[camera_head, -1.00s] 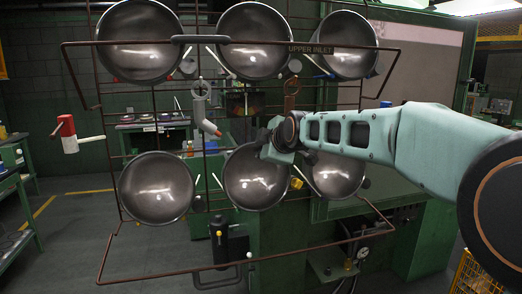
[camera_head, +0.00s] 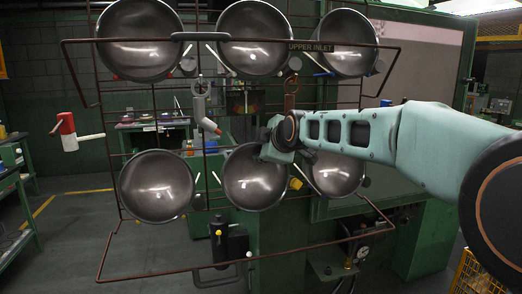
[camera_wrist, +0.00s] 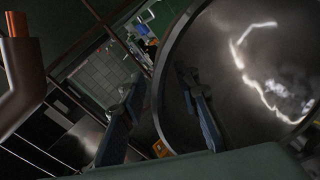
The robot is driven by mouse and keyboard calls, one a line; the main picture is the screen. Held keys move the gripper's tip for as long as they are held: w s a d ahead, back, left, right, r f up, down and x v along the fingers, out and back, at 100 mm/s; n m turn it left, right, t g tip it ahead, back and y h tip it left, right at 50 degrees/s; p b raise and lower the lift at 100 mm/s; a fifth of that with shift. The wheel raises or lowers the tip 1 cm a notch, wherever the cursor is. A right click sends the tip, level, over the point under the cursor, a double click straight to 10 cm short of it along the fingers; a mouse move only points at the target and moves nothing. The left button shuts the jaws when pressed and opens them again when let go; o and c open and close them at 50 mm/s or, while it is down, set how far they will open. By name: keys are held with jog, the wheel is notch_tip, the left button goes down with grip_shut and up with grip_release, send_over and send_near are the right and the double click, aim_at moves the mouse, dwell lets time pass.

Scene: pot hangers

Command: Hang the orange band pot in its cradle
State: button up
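A dark metal pot (camera_head: 253,185) is in the middle of the lower row of the rack, its open side facing the head camera. A small yellow-orange piece (camera_head: 296,183) shows at its right edge; I cannot tell whether it is the orange band. My gripper (camera_head: 268,152) is at this pot's upper right rim. In the wrist view the gripper's two blue fingers (camera_wrist: 158,118) are apart, with the pot's rim (camera_wrist: 160,95) between them and a gap visible on both sides. A grey hook-like piece with an orange tip (camera_head: 218,131) hangs above the pot. The cradle cannot be told apart.
Other pots fill the brown wire rack (camera_head: 155,100): three above, one at lower left (camera_head: 157,187) and one at lower right (camera_head: 337,176), partly behind my arm. A green machine (camera_head: 290,240) stands behind.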

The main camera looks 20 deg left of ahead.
jog(key=shift+f, duration=0.25)
jog(key=shift+s+d+r, duration=0.3)
jog(key=shift+s+d, duration=0.05)
jog(key=v, duration=0.4)
jog(key=shift+s+d+r, duration=0.15)
jog(key=shift+v, duration=0.95)
jog(key=shift+s, duration=0.15)
